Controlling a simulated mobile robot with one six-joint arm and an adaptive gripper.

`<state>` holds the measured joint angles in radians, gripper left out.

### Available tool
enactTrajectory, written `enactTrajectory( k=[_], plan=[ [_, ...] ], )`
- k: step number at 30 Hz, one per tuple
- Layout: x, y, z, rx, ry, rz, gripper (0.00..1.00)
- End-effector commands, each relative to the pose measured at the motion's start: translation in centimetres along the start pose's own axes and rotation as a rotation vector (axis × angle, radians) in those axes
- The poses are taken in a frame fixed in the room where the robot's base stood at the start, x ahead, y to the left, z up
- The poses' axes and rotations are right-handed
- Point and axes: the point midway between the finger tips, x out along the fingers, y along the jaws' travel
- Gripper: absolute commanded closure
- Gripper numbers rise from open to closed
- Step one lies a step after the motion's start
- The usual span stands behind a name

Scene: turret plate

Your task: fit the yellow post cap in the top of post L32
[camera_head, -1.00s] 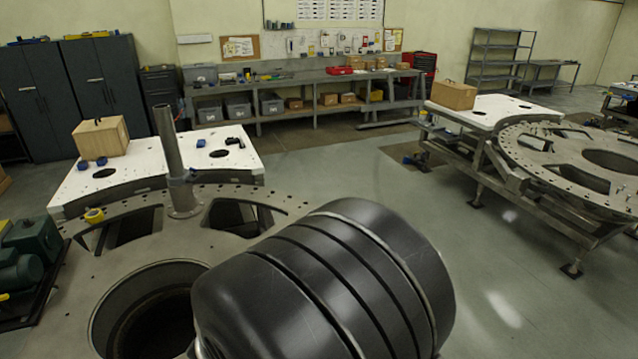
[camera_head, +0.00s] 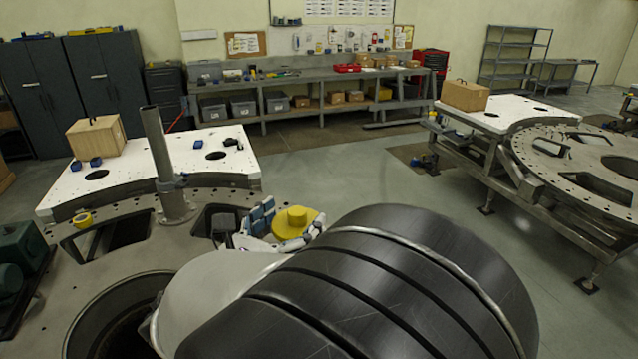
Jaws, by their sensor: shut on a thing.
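The yellow post cap (camera_head: 297,217) is a round yellow piece with a raised top. My gripper (camera_head: 284,226), white with blue-grey fingers, is shut on it, low over the turret plate, partly hidden by my own dark arm. A grey tubular post (camera_head: 158,145) stands on the turret plate (camera_head: 120,205), slightly tilted in the picture, with a collar near its foot and an open top. No label on it is readable. The cap is to the right of the post and apart from it, lower than its top.
A small yellow ring-like piece (camera_head: 82,220) lies on the plate's left. A white table (camera_head: 225,160) behind holds a wooden box (camera_head: 96,137) and blue pieces. The plate has large openings. A second turret plate (camera_head: 590,150) stands at right; open floor lies between.

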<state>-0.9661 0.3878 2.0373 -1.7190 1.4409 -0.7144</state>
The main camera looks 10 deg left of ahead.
Motion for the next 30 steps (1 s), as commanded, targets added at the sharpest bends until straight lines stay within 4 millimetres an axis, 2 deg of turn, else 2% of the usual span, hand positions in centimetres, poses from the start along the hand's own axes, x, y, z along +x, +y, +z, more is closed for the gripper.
enactTrajectory(
  k=[9, 13, 30],
  plan=[
    [0.0, 0.0, -3.6, -0.001, -0.001, 0.0, 0.49],
    [0.0, 0.0, -4.6, 0.0, -0.001, 0.0, 0.5],
    [0.0, 0.0, -4.8, 0.0, -0.001, 0.0, 0.5]
  ],
)
